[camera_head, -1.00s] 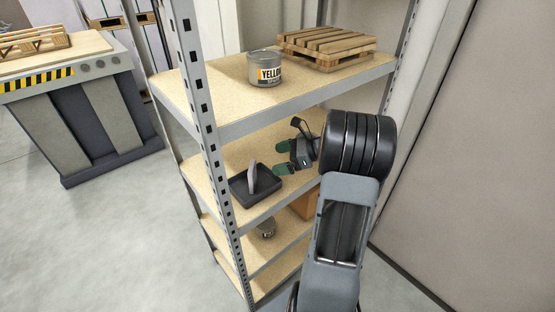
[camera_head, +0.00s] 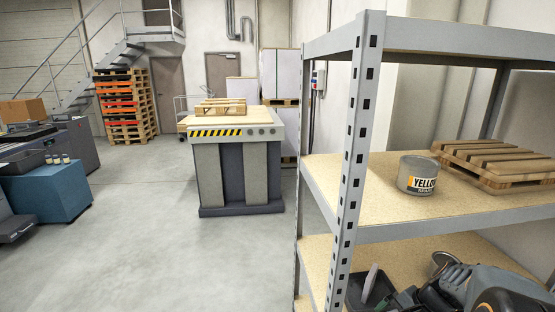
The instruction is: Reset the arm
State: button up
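My arm (camera_head: 462,283) shows at the bottom right, folded low in front of the middle shelf. My gripper (camera_head: 392,304) is only partly in view at the bottom edge, beside a black tray (camera_head: 357,292). The arm and the frame edge hide most of its fingers, so I cannot tell whether it is open or shut. A flat grey piece (camera_head: 370,283) stands tilted in the tray.
A grey metal shelf rack (camera_head: 352,150) fills the right side. A striped workbench (camera_head: 238,160) stands behind; open floor (camera_head: 150,240) lies left.

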jog(key=s+a+r+n+t+h, duration=0.1)
jog(key=s+a+r+n+h, duration=0.1)
jog(key=a+n, duration=0.3)
jog(key=s+a+r+n+t+h, duration=0.1)
jog(key=s+a+r+n+h, duration=0.1)
jog(key=a+r+n, duration=0.3)
jog(key=shift+s+a+n+h, duration=0.3)
jog(key=shift+s+a+n, duration=0.45)
jog(key=shift+n, duration=0.35)
jog(key=shift+a, duration=0.25)
jog(key=shift+c, duration=0.3)
